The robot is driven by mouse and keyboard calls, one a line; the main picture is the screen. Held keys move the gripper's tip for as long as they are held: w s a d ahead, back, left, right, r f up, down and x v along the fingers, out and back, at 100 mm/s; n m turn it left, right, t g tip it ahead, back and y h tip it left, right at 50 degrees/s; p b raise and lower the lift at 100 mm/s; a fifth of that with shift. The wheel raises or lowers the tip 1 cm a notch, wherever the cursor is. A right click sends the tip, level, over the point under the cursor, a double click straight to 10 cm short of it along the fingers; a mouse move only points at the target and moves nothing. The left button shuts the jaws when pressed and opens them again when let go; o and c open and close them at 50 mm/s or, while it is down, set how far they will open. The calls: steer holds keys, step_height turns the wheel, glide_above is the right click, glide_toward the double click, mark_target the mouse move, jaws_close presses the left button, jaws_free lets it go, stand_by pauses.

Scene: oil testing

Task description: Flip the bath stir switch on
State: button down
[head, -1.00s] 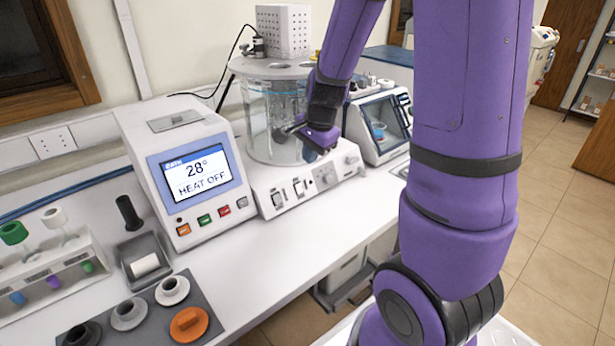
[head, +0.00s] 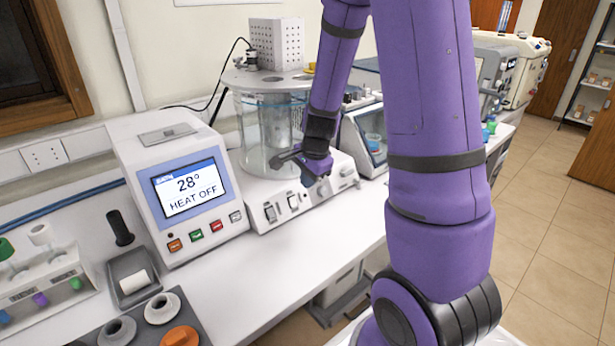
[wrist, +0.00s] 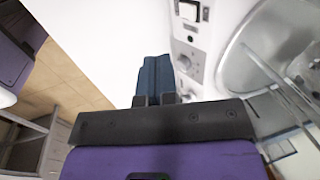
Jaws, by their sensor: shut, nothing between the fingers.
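The bath is a clear glass vessel (head: 262,135) on a white base. The base's sloped front panel (head: 282,218) carries two rocker switches, a left one (head: 270,212) and a right one (head: 293,201). Their labels are too small to read, so I cannot tell which is the stir switch or how each is set. My gripper (head: 278,161) is shut and empty, in front of the vessel and above the panel, partly hiding the panel's right part. In the wrist view my gripper (wrist: 157,62) points along the panel, with one switch (wrist: 188,11) ahead and to the right.
The display unit (head: 192,190), reading 28° and HEAT OFF, stands left of the bath. A windowed instrument (head: 374,140) stands close on its right. A tube rack (head: 45,290) and a tray of round holders (head: 140,330) are at front left. The bench in front of the panel is clear.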

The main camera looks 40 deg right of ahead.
mark_target(293, 201)
steer(key=w+f, duration=0.1)
steer(key=f, duration=0.1)
steer(key=w+f, duration=0.2)
steer(key=f, duration=0.1)
steer(key=w+f, duration=0.1)
steer(key=f, duration=0.1)
steer(key=shift+w+a+f, duration=0.1)
steer(key=shift+w+f, duration=0.05)
steer(key=shift+f, duration=0.25)
steer(key=shift+w+f, duration=0.15)
steer(key=shift+w, duration=0.35)
steer(key=shift+w+f, duration=0.1)
steer(key=shift+w, duration=0.25)
steer(key=shift+s, duration=0.1)
steer(key=shift+s+f, duration=0.1)
steer(key=shift+s, duration=0.1)
steer(key=shift+s+f, duration=0.2)
steer(key=shift+s, duration=0.3)
